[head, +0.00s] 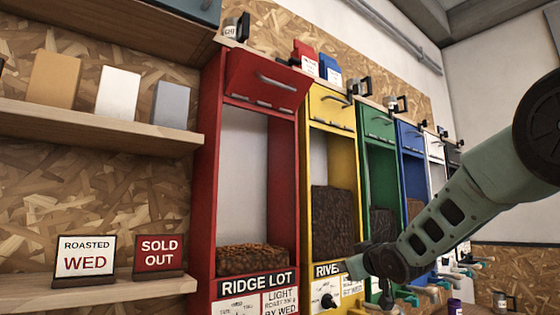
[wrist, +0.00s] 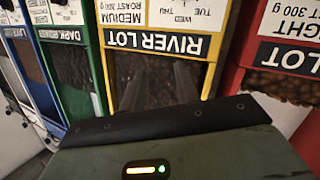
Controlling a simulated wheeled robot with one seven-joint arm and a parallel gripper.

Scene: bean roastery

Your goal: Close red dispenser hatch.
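The red dispenser (head: 205,170) stands at the left end of a row, labelled RIDGE LOT. Its red hatch (head: 262,92) at the top leans outward from its lower, hinged edge, so it stands partly open; a grey bar handle (head: 277,83) is on its front. My gripper (head: 355,268) is low in front of the yellow dispenser, below and right of the hatch and apart from it.
The yellow dispenser (head: 306,180) has its hatch shut flat; green (head: 364,160) and blue (head: 404,155) ones follow to the right. A wooden shelf (head: 90,128) with bags juts out left of the red dispenser. Red and blue boxes (head: 330,68) stand on top.

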